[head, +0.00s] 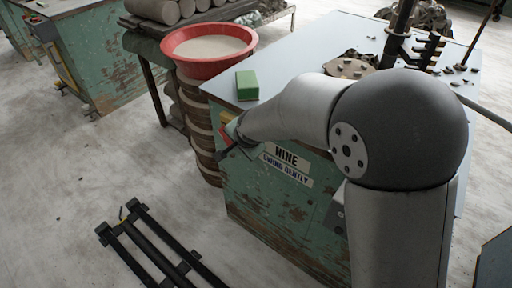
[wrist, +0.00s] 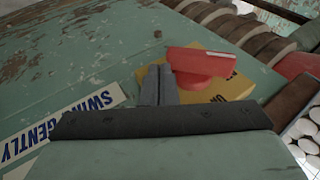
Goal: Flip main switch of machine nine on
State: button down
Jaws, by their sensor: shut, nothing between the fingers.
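Machine nine is a worn green cabinet (head: 262,205) with a pale top, and its front carries a "NINE" sign (head: 287,157). The main switch is a red rotary handle (wrist: 198,60) on a yellow plate (wrist: 232,87), in the middle right of the wrist view. In the head view only a little red of it shows beside my arm's end. My gripper (wrist: 158,72) is shut and empty, its two grey fingers side by side. The fingertips are just left of the red handle, over the yellow plate. I cannot tell whether they touch the handle.
A red basin (head: 209,42) stands on a stack of ringed pieces left of the cabinet. A green block (head: 247,85) sits on the cabinet top near its corner. A black metal frame (head: 150,245) lies on the floor at the front left. Bare floor surrounds it.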

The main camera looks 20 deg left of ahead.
jog(key=shift+a+f+b, duration=0.15)
jog(key=shift+f+b, duration=0.45)
jog(key=shift+f, duration=0.45)
dwell(0.4)
jog(key=shift+r, duration=0.15)
dwell(0.4)
jog(key=shift+r+p, duration=0.6)
jog(key=shift+r, duration=0.1)
jog(key=s+d+r+p, duration=0.2)
jog(key=s+d+r, duration=0.3)
jog(key=d+r, duration=0.3)
jog(key=shift+s+d, duration=0.4)
jog(key=shift+d, duration=0.5)
